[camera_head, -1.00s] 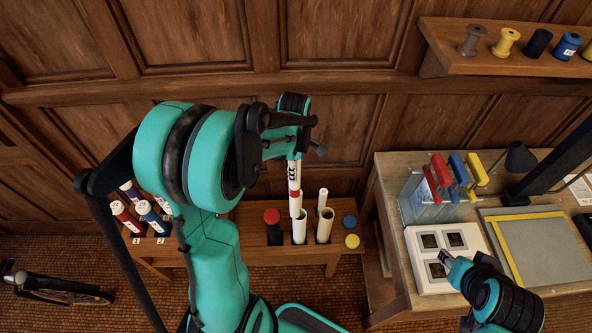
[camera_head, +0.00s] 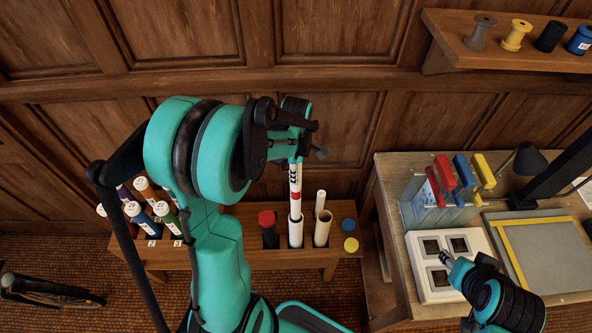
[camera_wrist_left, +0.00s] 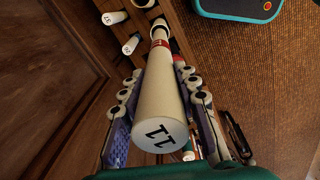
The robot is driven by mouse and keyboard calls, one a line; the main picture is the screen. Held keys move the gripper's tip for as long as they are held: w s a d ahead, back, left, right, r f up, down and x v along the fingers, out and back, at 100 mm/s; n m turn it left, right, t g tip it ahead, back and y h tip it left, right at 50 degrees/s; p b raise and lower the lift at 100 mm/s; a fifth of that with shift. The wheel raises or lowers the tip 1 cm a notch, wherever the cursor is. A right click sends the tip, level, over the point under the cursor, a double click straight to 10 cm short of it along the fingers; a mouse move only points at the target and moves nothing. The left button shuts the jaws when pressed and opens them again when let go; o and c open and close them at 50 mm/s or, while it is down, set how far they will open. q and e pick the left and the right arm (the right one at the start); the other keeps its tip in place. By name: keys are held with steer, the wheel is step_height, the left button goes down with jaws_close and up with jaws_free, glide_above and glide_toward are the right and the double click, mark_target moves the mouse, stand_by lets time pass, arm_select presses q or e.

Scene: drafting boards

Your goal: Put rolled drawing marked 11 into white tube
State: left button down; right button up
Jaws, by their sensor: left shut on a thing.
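The rolled drawing marked 11 (camera_wrist_left: 152,100) is a white roll with a red band. My left gripper (camera_head: 294,158) is shut on its upper part. The roll hangs nearly upright in the head view (camera_head: 295,205), above the white tube (camera_head: 296,234) in the wooden stand. Its lower end overlaps the tube's mouth in the picture; I cannot tell how far inside it is. The left wrist view shows the "11" end between both fingers of my left gripper (camera_wrist_left: 162,105). My right gripper (camera_head: 446,259) is over the worktable; its jaws are too small to read.
A cream tube (camera_head: 322,232) and a dark tube with a red cap (camera_head: 267,219) flank the white tube. Blue (camera_head: 348,224) and yellow caps (camera_head: 351,244) lie at right. Several numbered rolls (camera_head: 144,189) stand at left. A white panel (camera_head: 432,288) lies on the worktable (camera_head: 400,166).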

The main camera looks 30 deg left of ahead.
arm_select(q)
step_height(320, 180, down, 16)
steer(key=b, duration=1.3)
steer(key=shift+r, duration=0.25)
steer(key=c, duration=1)
jaws_free()
steer(key=shift+c, duration=0.2)
step_height(320, 180, up, 12)
glide_above(296, 198)
steer(key=w+a, duration=0.1)
steer(key=w, duration=0.1)
steer(key=shift+s, duration=0.15)
